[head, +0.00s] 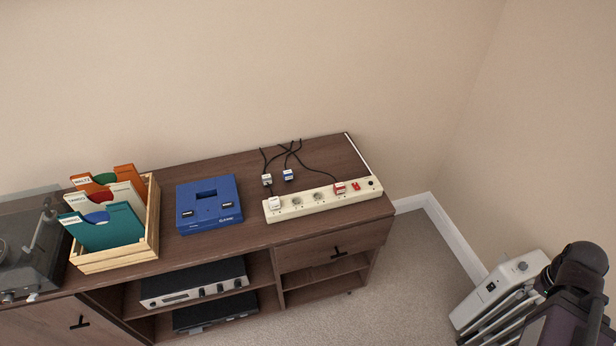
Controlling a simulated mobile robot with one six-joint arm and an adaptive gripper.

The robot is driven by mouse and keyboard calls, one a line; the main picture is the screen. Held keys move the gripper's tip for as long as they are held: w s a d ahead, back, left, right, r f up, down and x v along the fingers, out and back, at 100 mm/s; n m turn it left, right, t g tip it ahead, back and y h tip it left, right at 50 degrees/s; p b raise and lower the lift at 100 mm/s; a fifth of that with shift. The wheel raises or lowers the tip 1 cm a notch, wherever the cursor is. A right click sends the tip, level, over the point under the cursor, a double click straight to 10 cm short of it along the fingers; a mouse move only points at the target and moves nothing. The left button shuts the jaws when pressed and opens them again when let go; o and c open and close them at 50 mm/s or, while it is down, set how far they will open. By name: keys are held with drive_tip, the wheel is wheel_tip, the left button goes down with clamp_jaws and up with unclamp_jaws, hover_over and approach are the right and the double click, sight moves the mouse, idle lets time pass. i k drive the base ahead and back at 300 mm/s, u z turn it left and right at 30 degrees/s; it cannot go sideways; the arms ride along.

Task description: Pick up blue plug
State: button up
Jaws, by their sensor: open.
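The blue plug (288,175) is small, with a blue and white body on a black cord. It lies on the brown wooden cabinet top (325,160), just behind the cream power strip (310,203). A white plug (267,180) on a black cord lies a little to its left. My gripper's fingers are not in view; only a dark part of my arm shows at the lower right, well away from the plug.
A blue box-shaped device (208,218) sits left of the strip. A wooden crate (120,262) of record sleeves and a turntable (30,250) stand farther left. A white heater (490,290) stands on the floor at right. The wall rises behind the cabinet.

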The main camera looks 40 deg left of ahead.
sight(287, 175)
drive_tip(key=z, duration=0.15)
drive_tip(key=k, duration=1.2)
drive_tip(key=u, duration=1.65)
drive_tip(key=i, duration=0.75)
drive_tip(key=z, duration=0.2)
